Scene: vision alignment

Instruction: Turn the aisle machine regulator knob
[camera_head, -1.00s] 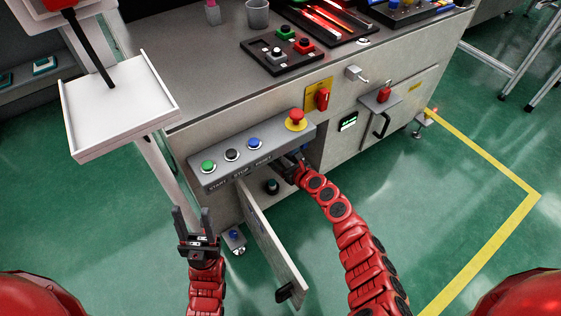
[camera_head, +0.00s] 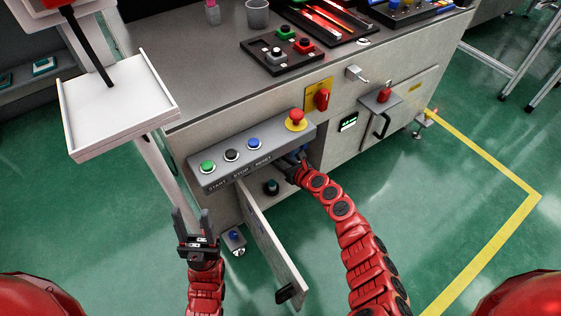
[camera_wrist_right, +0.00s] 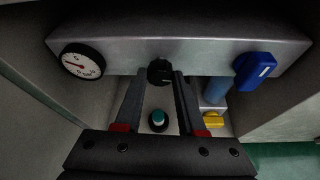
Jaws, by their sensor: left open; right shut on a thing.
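The black regulator knob (camera_wrist_right: 160,71) sits at the middle of a grey metal bar inside the open cabinet in the right wrist view. My right gripper (camera_wrist_right: 162,80) has a finger on each side of the knob and is shut on it. In the head view the machine's panel and cabinet hide the fingertips and the knob. A round white gauge (camera_wrist_right: 82,62) is left of the knob, and a blue valve handle (camera_wrist_right: 254,71) is right of it. My left gripper (camera_head: 192,216) is open and empty, in front of the machine at the left.
The open cabinet door (camera_head: 268,245) stands left of my right arm. The button panel (camera_head: 248,158) overhangs the opening. A teal-topped black part (camera_wrist_right: 158,120) and a yellow handle (camera_wrist_right: 213,120) lie lower inside. A white tray (camera_head: 120,105) stands at the left.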

